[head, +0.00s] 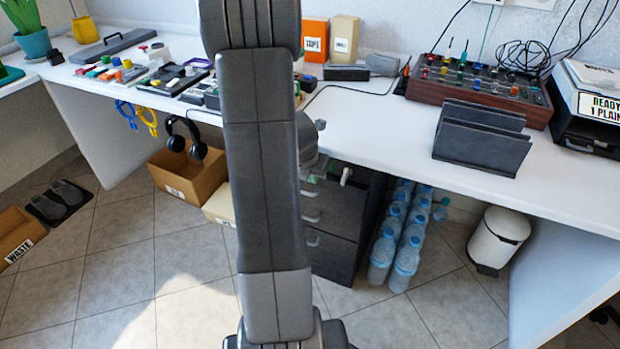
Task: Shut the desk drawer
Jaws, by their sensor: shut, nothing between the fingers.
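The dark grey drawer cabinet (335,250) stands under the white desk (420,150), just right of my arm. Light handles show on its front, one above another, and my arm hides its left part. How far any drawer stands out cannot be told from here. My gripper (316,166) shows only in part, beside the right edge of my arm and near the top of the cabinet. It is shut with nothing held. Whether it touches a drawer cannot be told.
Several water bottles (400,235) stand right of the cabinet, then a white bin (497,240). Cardboard boxes (188,182) stand on the floor left of my arm, below hanging headphones (187,138). A black file holder (482,140) stands on the desk. Tiled floor is clear in front.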

